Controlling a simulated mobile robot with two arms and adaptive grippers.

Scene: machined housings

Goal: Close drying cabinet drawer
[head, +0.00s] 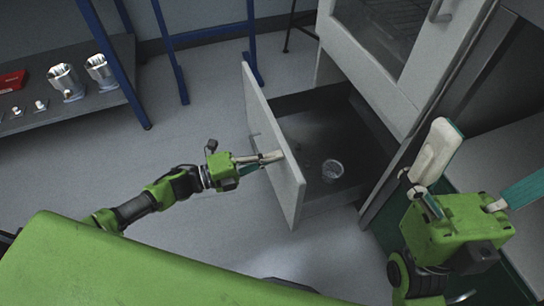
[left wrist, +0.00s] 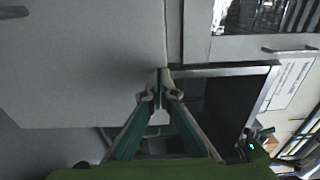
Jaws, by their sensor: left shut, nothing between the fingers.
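The drying cabinet (head: 385,75) is pale, with a glazed door above. Its low drawer is pulled out; the white drawer front (head: 285,190) stands clear of the body and the dark inside (head: 345,125) shows. A small clear cup-like piece (head: 332,171) lies in it. A handle (head: 253,140) is on the outer face. My left gripper (head: 278,156) is shut and empty, its tips overlapping the drawer front; I cannot tell if they touch. The left wrist view shows its tips together (left wrist: 158,88). My right gripper (head: 478,172) is open, fingers wide apart, at the right.
A dark bench (head: 70,112) at the left carries metal housings (head: 66,82), small parts and a red box (head: 12,80). Blue frame legs (head: 176,65) stand behind. Grey floor (head: 205,120) is free left of the drawer. Another dark opening and a green surface lie near my right arm.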

